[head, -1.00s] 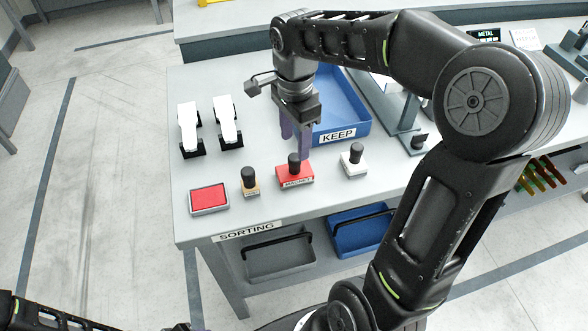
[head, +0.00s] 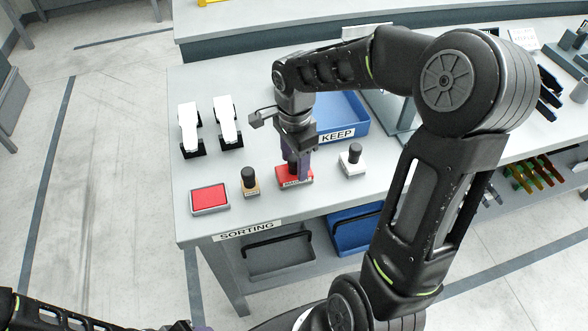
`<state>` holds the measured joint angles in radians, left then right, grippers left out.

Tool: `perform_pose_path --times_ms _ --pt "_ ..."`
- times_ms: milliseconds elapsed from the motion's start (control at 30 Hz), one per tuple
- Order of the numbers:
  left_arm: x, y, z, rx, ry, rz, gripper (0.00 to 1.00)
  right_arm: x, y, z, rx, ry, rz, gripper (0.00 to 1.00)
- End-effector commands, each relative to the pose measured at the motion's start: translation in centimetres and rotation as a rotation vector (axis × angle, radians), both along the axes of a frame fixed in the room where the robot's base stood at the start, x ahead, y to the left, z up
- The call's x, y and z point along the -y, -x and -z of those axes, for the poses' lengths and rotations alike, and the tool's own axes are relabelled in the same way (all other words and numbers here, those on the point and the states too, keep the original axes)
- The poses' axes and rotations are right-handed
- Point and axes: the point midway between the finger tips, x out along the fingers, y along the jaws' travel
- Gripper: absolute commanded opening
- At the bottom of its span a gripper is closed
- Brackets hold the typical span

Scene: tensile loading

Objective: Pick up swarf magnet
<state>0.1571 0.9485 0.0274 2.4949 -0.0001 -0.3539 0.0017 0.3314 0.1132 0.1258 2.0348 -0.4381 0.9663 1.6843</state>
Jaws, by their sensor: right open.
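The swarf magnet (head: 296,180) is a red block with a black knob and a label that reads as MAGNET, standing on the grey sorting table. My right gripper (head: 296,170) points down over it, open, with its fingers on either side of the knob. The knob is mostly hidden by the fingers, and I cannot tell whether they touch it. Part of my left arm shows at the bottom left, with its gripper (head: 188,327) only just at the lower edge.
A wooden stamp-like block (head: 249,182) and a white one (head: 351,160) with black knobs flank the magnet. A red pad (head: 209,198) lies at the front left. A blue KEEP tray (head: 350,124) is behind. Two white devices (head: 227,118) stand at the left.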

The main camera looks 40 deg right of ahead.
Motion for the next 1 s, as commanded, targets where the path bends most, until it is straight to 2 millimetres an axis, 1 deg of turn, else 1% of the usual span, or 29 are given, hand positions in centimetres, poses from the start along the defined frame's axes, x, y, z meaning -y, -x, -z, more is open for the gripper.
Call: perform_pose_path --times_ms 567,1000 --pt "-0.01 0.01 0.04 0.0 0.0 0.0 0.49 0.0 -0.01 0.0 0.0 0.0 0.001 0.53" --pt "0.0 0.01 0.02 0.0 0.0 0.0 0.49 0.0 -0.01 -0.01 0.0 0.0 0.001 0.17"
